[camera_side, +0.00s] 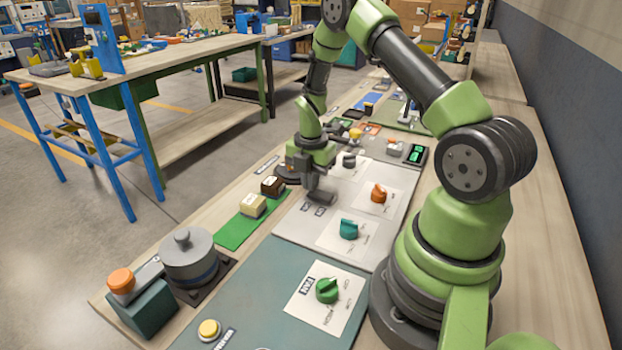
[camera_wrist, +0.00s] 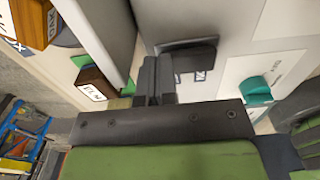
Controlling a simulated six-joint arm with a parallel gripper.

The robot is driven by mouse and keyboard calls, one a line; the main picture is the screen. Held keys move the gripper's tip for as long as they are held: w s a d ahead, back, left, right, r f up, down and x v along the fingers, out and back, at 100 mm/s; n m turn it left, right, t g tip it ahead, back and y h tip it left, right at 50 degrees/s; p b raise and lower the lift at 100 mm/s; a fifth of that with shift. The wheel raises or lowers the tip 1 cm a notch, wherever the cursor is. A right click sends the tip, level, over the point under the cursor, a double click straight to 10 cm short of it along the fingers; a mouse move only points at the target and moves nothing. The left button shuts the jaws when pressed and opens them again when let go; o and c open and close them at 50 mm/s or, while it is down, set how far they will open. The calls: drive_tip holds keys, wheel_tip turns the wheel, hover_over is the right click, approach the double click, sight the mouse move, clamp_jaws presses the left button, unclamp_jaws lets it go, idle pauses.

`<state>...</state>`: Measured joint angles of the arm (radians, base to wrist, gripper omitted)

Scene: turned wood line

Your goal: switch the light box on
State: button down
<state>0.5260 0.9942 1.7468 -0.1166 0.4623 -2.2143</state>
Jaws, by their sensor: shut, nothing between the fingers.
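My gripper (camera_side: 311,184) points down over the light grey panel (camera_side: 290,228), its fingers together and empty. In the wrist view the shut fingers (camera_wrist: 156,72) are beside a dark grey, flat switch-like piece (camera_wrist: 190,56). The same piece (camera_side: 321,198) shows just below the fingers in the side view; I cannot tell whether they touch it. Two small labels (camera_side: 312,209) lie in front of it, too small to read. I cannot tell for sure which thing is the light box.
An orange knob (camera_side: 378,193) and a teal knob (camera_side: 349,229) stand on the panel, with a green knob (camera_side: 327,290) nearer. A brown block (camera_side: 272,186) and a cream block (camera_side: 253,205) are left of the panel. A lidded grey pot (camera_side: 189,257) stands at the front left.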

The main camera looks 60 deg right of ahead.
drive_tip(key=shift+f, duration=0.2)
drive_tip(key=shift+r, duration=0.2)
drive_tip(key=shift+r, duration=0.65)
wheel_tip(320, 180, up, 14)
drive_tip(key=w, duration=0.2)
drive_tip(key=shift+w, duration=0.25)
drive_tip(key=shift+f, duration=0.1)
